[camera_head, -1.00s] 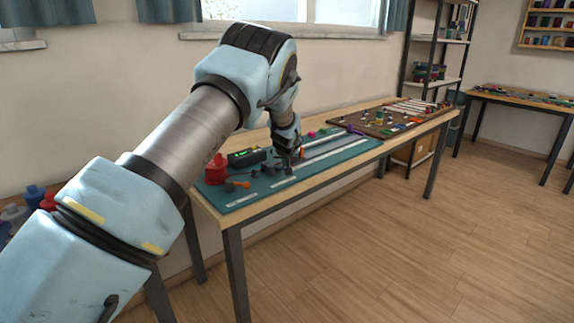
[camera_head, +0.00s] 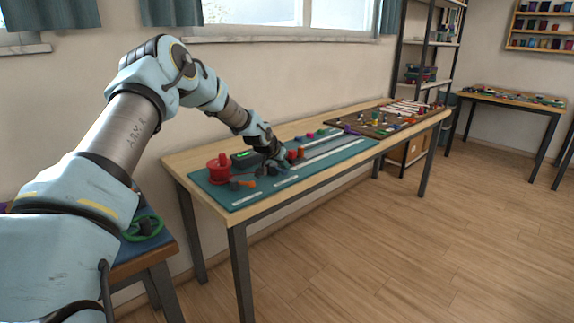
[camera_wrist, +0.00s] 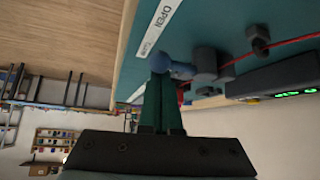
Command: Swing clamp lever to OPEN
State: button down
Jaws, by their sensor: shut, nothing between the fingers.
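The clamp shows in the wrist view as a dark grey body (camera_wrist: 206,62) on the teal mat. A blue-grey rounded knob (camera_wrist: 161,62), which looks like the end of its lever, lies beside a white label strip (camera_wrist: 164,20) reading OPEN. My gripper (camera_wrist: 162,82) is shut and empty, its fingertips right at the knob; I cannot tell whether they touch it. In the head view my gripper (camera_head: 281,166) is low over the mat, and my wrist hides most of the clamp.
A red spool (camera_head: 218,168) and an orange-handled tool (camera_head: 243,184) lie left of my gripper on the mat (camera_head: 232,201). A device with green digits (camera_wrist: 290,75) is close to the clamp, and a red cord (camera_wrist: 285,46) runs there. A board (camera_head: 398,118) with small parts lies farther right.

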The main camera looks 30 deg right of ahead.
aim_at(281, 171)
jog(key=shift+s+a+f+m+g+h, duration=0.15)
jog(key=shift+a+m+g+h, duration=0.35)
jog(key=shift+m, duration=0.5)
jog(key=shift+a+b, duration=0.85)
jog(key=shift+b, duration=0.3)
jog(key=shift+a, duration=0.2)
